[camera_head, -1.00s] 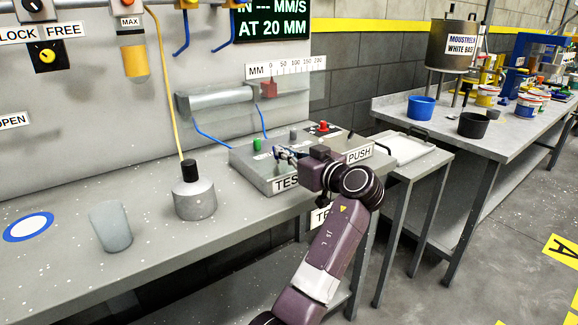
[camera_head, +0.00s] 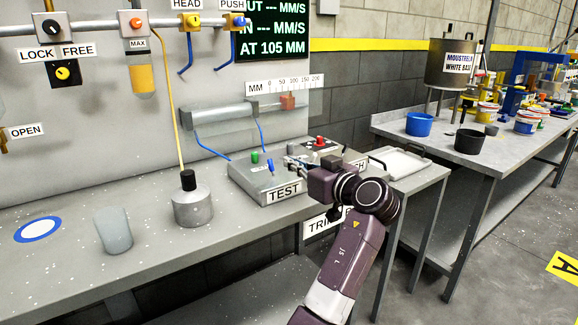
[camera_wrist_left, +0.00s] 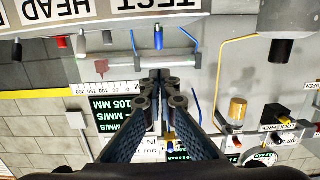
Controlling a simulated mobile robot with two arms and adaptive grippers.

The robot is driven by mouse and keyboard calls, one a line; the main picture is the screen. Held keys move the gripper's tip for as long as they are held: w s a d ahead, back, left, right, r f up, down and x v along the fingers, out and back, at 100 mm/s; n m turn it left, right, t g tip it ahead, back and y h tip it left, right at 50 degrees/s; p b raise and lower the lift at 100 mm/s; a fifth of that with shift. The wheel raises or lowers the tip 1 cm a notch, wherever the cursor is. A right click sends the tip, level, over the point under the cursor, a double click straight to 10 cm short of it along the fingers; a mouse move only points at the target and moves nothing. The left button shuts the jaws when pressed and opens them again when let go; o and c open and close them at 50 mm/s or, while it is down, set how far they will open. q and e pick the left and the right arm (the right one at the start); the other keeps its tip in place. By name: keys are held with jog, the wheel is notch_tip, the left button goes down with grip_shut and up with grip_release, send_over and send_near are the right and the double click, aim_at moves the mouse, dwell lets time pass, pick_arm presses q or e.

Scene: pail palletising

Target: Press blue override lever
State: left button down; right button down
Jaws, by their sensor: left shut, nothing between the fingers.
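The blue lever (camera_head: 270,167) stands on the grey TEST box (camera_head: 250,180), between a green button (camera_head: 255,157) and my gripper. In the wrist view, which is upside down, the blue lever (camera_wrist_left: 158,38) shows beyond the fingertips. My left gripper (camera_head: 291,161) is over the right part of the TEST box, just right of the lever, with a gap visible between them. Its fingertips (camera_wrist_left: 158,78) are together and hold nothing. Part of the box's right side is hidden behind my wrist. My right gripper is not in view.
A red button (camera_head: 320,141) is behind my gripper. The display (camera_head: 272,30) reads AT 105 MM. A grey flask (camera_head: 192,207) and a cup (camera_head: 114,232) stand left on the bench.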

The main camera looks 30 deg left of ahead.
pick_arm(q)
jog(key=s+d+r, duration=0.2)
jog(key=d, duration=0.3)
jog(key=shift+d+r, duration=0.2)
jog(key=shift+r, duration=0.2)
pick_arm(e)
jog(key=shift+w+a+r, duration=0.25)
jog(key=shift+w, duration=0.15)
pick_arm(q)
jog(key=shift+s, duration=0.1)
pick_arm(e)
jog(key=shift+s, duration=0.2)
